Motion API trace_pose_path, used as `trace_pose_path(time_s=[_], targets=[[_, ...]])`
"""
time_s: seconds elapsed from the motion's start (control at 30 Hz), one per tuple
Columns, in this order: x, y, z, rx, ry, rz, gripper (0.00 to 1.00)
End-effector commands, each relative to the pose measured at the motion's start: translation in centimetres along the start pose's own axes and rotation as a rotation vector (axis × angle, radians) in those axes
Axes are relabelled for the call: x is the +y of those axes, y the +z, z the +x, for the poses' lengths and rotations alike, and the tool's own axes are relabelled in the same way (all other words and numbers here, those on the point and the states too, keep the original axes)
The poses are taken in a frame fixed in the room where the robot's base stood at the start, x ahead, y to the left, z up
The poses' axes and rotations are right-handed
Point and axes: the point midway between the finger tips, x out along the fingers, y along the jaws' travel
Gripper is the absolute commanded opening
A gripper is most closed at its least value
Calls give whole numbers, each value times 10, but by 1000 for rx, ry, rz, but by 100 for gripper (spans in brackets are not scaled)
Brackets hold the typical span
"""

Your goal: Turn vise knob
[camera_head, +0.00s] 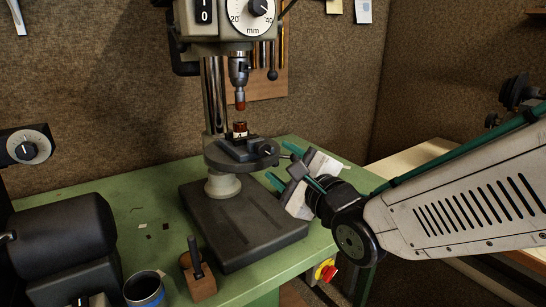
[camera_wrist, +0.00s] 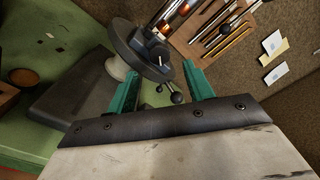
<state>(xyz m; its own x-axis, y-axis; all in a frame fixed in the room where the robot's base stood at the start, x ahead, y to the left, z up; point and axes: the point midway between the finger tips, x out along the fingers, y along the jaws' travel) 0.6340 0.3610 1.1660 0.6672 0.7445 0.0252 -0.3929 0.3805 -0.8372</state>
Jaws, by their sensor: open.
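The vise (camera_head: 238,150) is a dark block on the round drill-press table (camera_head: 212,160), with a copper-coloured piece (camera_head: 240,128) upright in it. A small dark knob (camera_head: 268,151) shows at its right side. In the wrist view, a dark handle with ball ends (camera_wrist: 176,98) lies between the green fingers, apart from both; I cannot tell for certain that it is the same knob. My gripper (camera_head: 279,163) is open and empty at the right of the vise; it also shows in the wrist view (camera_wrist: 161,67), its fingers pointing toward the round table.
The drill chuck (camera_head: 239,70) hangs above the vise. A wooden block with a handle (camera_head: 198,280) and a blue-banded cup (camera_head: 145,290) stand at the front of the green bench (camera_head: 100,195). A red button (camera_head: 327,272) is at the bench's front right. The bench's left middle is mostly clear.

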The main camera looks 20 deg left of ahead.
Motion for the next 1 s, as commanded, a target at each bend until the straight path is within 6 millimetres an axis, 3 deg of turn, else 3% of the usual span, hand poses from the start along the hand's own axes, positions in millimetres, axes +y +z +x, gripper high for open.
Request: trace_pose_path(time_s=[0.2, 0.67, 0.77, 1.0], targets=[[0, 0, -24, 1, 0, 0, 52], [0, 3, -25, -3, 1, -60, 52], [0, 4, -24, -2, 2, -227, 52], [0, 5, -21, 1, 9, -888, 52]])
